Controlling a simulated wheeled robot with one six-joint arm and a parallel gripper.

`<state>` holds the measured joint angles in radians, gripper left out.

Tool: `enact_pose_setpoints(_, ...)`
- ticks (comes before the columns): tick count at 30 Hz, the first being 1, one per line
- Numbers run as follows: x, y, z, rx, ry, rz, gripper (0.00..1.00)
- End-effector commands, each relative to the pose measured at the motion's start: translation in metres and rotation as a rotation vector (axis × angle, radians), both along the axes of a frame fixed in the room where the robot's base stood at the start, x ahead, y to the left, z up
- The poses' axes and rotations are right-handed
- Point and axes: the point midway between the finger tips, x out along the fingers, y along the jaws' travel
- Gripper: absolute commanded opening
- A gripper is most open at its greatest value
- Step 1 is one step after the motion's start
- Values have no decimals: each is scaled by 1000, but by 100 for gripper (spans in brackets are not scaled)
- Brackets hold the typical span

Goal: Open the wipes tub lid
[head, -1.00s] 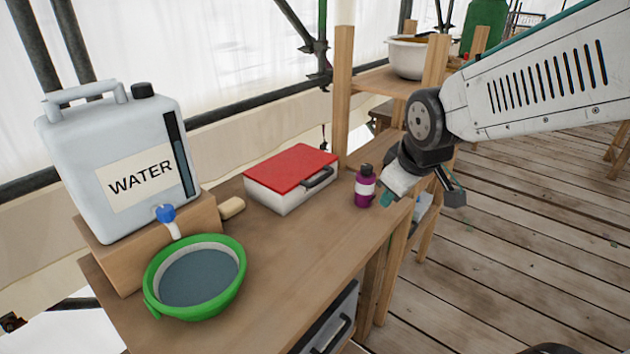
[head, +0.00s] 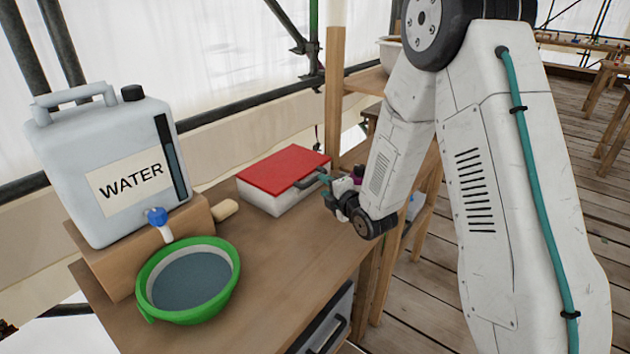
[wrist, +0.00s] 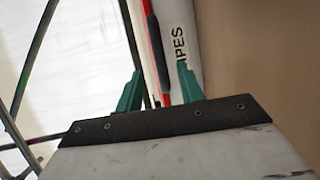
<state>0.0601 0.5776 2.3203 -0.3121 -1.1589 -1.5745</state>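The wipes tub (head: 290,199) is a white box with a flat red lid (head: 285,167), which is down. It sits on the wooden counter. A dark handle (head: 311,180) is on its front edge. My gripper (head: 325,178) is at the tub's right front, by the handle. In the wrist view my gripper (wrist: 158,80) has its two green fingers apart. The dark handle (wrist: 156,52) and red lid edge (wrist: 144,12) run into the gap between them. The white tub side (wrist: 182,50) shows part of a label. I cannot tell whether the fingers touch anything.
A purple bottle (head: 358,171) is mostly hidden behind my gripper. A water jug (head: 110,190) stands on a wooden block (head: 120,255) at left. A green-rimmed basin (head: 232,290) of water is in front of it. The counter (head: 280,275) is clear at the front middle.

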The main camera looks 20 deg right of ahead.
Motion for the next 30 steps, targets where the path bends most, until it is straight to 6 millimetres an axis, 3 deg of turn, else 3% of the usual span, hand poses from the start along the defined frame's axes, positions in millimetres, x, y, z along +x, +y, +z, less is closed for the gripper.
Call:
enact_pose_setpoints(12, 58, 14, -11, 2, 1, 0, 38)
enact_pose_setpoints(23, 65, 15, -12, 2, 2, -2, 38)
enact_pose_setpoints(27, 65, 15, -12, 2, 2, -2, 4)
enact_pose_setpoints(30, 65, 15, -12, 2, 2, -2, 0)
